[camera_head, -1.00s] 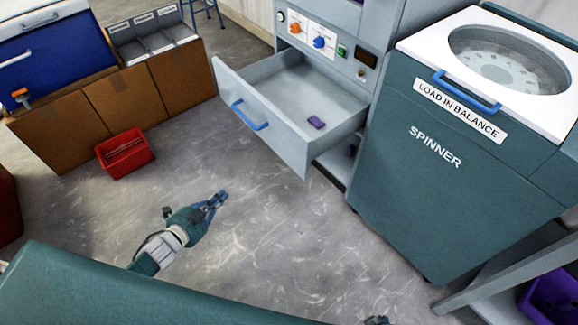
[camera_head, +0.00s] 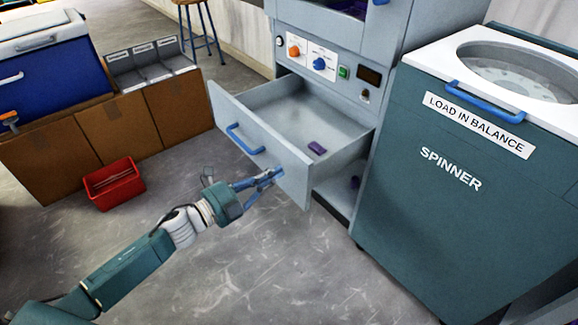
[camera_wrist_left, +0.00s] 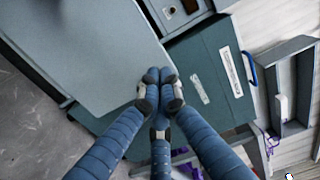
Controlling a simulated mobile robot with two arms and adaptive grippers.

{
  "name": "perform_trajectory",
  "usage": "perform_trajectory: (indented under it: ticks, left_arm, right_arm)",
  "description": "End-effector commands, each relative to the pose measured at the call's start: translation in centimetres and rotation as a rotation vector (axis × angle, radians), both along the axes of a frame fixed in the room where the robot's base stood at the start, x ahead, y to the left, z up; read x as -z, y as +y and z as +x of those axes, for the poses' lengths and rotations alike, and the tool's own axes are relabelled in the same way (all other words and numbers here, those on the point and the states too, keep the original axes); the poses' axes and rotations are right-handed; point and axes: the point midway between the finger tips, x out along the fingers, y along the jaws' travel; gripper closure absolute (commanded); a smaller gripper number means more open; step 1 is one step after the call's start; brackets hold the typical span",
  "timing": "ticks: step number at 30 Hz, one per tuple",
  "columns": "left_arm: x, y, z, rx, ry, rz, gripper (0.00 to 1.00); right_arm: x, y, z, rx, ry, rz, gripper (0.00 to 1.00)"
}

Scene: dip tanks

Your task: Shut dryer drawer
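The dryer (camera_head: 336,88) is a grey cabinet with knobs and a green button. Its grey drawer (camera_head: 262,142) is pulled out, with a blue handle (camera_head: 245,140) on the front and a small purple piece (camera_head: 317,148) inside. My left gripper (camera_head: 279,172) is in front of the drawer's front panel, below and right of the handle. In the left wrist view its blue fingertips (camera_wrist_left: 160,78) are together with nothing between them, and the grey drawer front (camera_wrist_left: 95,45) fills the upper left. I cannot tell whether the fingertips touch the panel. My right gripper is out of view.
The teal spinner (camera_head: 440,215) stands right of the dryer. A red bin (camera_head: 113,185) is on the floor at left, by brown boxes (camera_head: 125,122) and a blue cooler (camera_head: 50,75). The floor before the drawer is clear.

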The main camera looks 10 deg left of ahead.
Motion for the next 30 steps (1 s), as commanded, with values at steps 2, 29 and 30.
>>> perform_trajectory:
  ticks: [2,29,30]
  left_arm:
    - [-0.1,-1.0,1.3,0.0,-0.003,0.0,1.0]
    - [0.0,-3.3,4.2,-0.001,0.001,0.0,1.0]
    - [0.0,-3.3,4.3,-0.001,0.001,0.0,1.0]
  right_arm:
    - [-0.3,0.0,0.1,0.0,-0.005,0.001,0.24]
    - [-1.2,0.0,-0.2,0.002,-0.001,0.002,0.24]
    - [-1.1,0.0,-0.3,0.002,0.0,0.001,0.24]
